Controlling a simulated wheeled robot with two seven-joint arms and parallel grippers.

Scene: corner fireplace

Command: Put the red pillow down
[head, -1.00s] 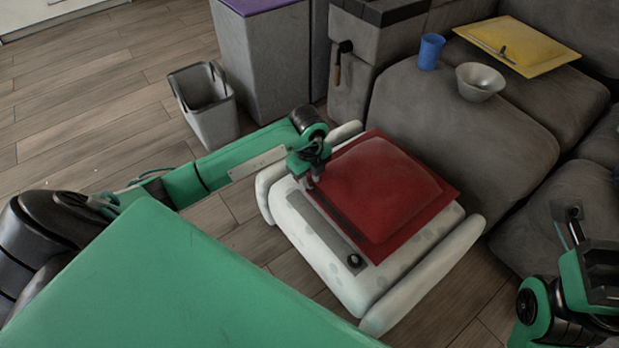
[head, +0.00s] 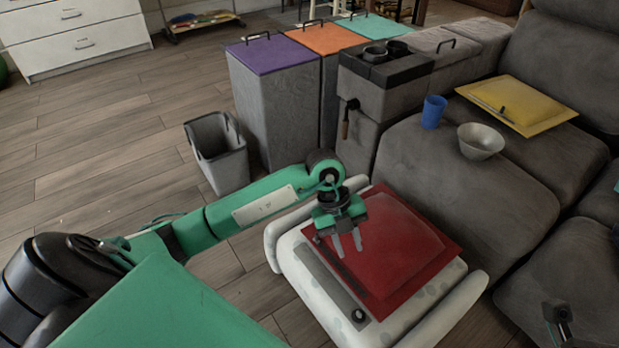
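The red pillow (head: 400,245) lies flat on a white padded seat (head: 340,312) with rolled sides, in the middle right of the head view. A grey strip (head: 330,280) with a dark round knob lies along the seat's left edge beside the pillow. My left gripper (head: 348,246) is over the pillow's left part, fingers pointing down and spread apart, with nothing between them. It seems to be just above the pillow; contact is hard to tell. A small part of my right arm (head: 562,318) shows at the lower right edge; its fingers cannot be made out.
A grey sofa (head: 460,185) stands at the right, bearing a blue cup (head: 433,112), a bowl (head: 481,141) and a yellow pillow (head: 517,103). Lidded bins (head: 272,105) and an open grey bin (head: 217,152) stand behind my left arm.

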